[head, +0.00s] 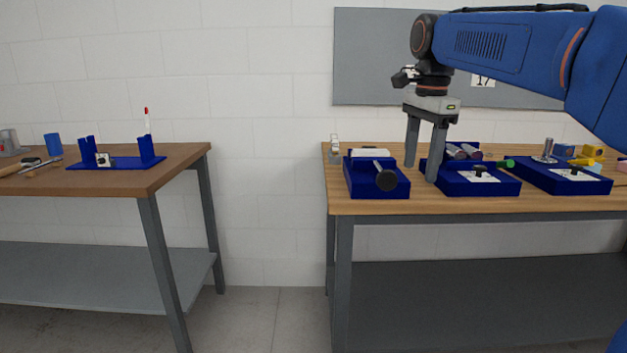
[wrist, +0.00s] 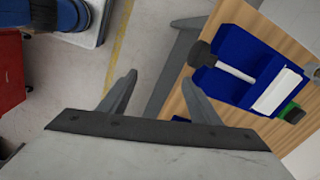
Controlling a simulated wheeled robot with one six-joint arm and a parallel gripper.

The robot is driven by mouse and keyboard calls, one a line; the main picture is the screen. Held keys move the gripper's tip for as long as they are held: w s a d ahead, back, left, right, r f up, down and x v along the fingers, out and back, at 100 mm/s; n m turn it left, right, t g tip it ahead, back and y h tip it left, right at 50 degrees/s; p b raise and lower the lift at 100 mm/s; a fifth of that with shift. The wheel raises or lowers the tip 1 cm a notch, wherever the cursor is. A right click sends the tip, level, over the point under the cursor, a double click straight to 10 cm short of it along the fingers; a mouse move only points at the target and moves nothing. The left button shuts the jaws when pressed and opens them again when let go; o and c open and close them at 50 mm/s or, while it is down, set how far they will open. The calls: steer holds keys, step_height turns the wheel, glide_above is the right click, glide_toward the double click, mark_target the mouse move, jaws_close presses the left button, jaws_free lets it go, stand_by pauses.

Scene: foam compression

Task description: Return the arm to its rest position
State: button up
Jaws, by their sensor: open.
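My blue arm (head: 520,45) reaches in from the right in the head view, above the right table. My gripper (head: 423,172) points down with its two grey fingers apart and nothing between them. The fingers show in front of or over the gap between two blue fixtures; their exact height above the table I cannot tell. In the wrist view my gripper (wrist: 160,95) is also open and empty, with floor and a table leg behind the fingers. The left blue fixture (head: 365,180) has a dark round knob on a rod; it also shows in the wrist view (wrist: 223,83).
The right wooden table (head: 440,206) also holds a middle blue fixture (head: 455,185), a right blue fixture (head: 545,178) and yellow parts (head: 590,155). The left table (head: 120,182) carries a blue stand (head: 115,163). Open floor lies between the tables. A grey board (head: 375,60) hangs behind.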

steer(key=s+d+f+n+t, duration=0.2)
steer(key=s+f+n, duration=0.5)
steer(key=s+f, duration=0.7)
steer(key=s+d+f+n+t, duration=0.2)
steer(key=s+f+n, duration=0.6)
steer(key=s+f, duration=0.6)
steer(key=shift+s+d, duration=0.15)
steer(key=shift+d, duration=0.55)
